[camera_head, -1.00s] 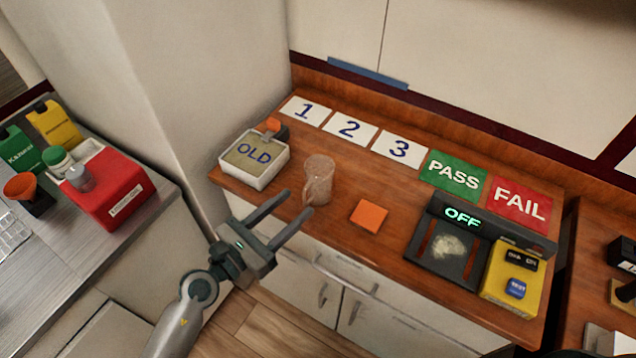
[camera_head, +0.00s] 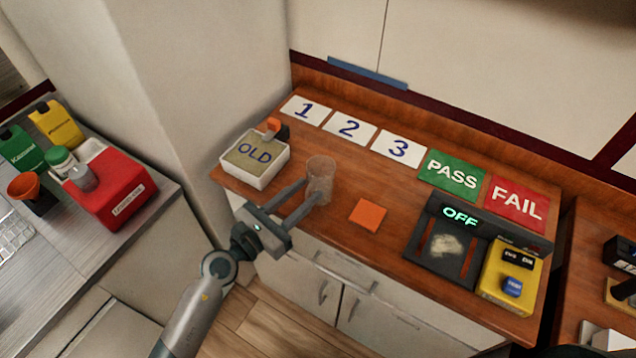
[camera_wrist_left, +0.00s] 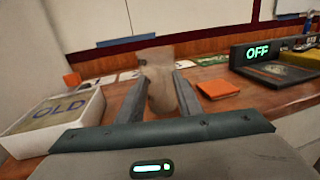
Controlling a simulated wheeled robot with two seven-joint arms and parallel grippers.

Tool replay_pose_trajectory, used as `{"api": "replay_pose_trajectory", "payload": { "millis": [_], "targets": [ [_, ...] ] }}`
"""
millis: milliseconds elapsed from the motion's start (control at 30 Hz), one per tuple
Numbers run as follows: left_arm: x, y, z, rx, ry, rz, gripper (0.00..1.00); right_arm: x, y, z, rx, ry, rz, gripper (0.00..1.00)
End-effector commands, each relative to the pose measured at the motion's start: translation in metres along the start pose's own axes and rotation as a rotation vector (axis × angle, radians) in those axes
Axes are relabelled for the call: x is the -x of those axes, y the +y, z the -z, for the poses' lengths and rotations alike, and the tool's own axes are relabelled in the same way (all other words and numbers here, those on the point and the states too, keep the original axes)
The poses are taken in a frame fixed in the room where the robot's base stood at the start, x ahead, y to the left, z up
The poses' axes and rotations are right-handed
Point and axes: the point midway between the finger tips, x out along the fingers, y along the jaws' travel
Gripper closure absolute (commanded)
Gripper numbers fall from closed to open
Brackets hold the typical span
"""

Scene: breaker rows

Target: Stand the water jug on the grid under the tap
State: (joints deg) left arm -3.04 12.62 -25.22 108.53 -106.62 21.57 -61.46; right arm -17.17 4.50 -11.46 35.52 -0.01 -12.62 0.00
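The water jug (camera_head: 321,176), a clear, brownish see-through vessel, stands upright on the wooden counter, right of the OLD tray. It also shows in the left wrist view (camera_wrist_left: 160,72), between the two fingers. My left gripper (camera_head: 311,190) is open and level, with one finger on each side of the jug's body. In the left wrist view the fingers (camera_wrist_left: 159,95) are spread; whether they touch the jug I cannot tell. My right gripper is not in view. I see no tap and no grid that I can make out.
The white OLD tray (camera_head: 280,172) stands close left of the jug. An orange square (camera_head: 368,215) lies to its right. Cards 1, 2, 3, PASS and FAIL line the back. A dark OFF device (camera_head: 432,262) and yellow box (camera_head: 500,296) stand right. A red box (camera_head: 125,198) is on the left counter.

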Motion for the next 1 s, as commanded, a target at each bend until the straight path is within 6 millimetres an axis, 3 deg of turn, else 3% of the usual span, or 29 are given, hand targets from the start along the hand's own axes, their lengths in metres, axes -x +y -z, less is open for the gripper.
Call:
{"api": "replay_pose_trajectory", "payload": {
  "millis": [33,100,133,567,767,900,1000],
  "targets": [
    [0.000,0.000,0.000,0.000,0.000,0.000,0.82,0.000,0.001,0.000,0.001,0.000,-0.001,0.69],
    [0.000,0.000,0.000,0.000,0.000,0.001,0.98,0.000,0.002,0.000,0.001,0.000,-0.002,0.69],
    [0.000,0.000,0.000,0.000,0.000,0.001,1.00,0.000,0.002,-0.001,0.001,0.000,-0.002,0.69],
    [0.000,0.000,-0.004,0.001,-0.001,0.001,1.00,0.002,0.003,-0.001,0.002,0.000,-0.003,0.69],
    [0.000,-0.001,-0.022,0.000,-0.003,0.000,1.00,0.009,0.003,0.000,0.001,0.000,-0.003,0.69],
    [0.000,-0.001,-0.044,0.000,-0.004,0.000,1.00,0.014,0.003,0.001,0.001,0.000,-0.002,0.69],
    [-0.001,-0.019,-0.053,0.005,-0.004,0.002,1.00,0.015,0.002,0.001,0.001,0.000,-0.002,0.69]
  ]
}}
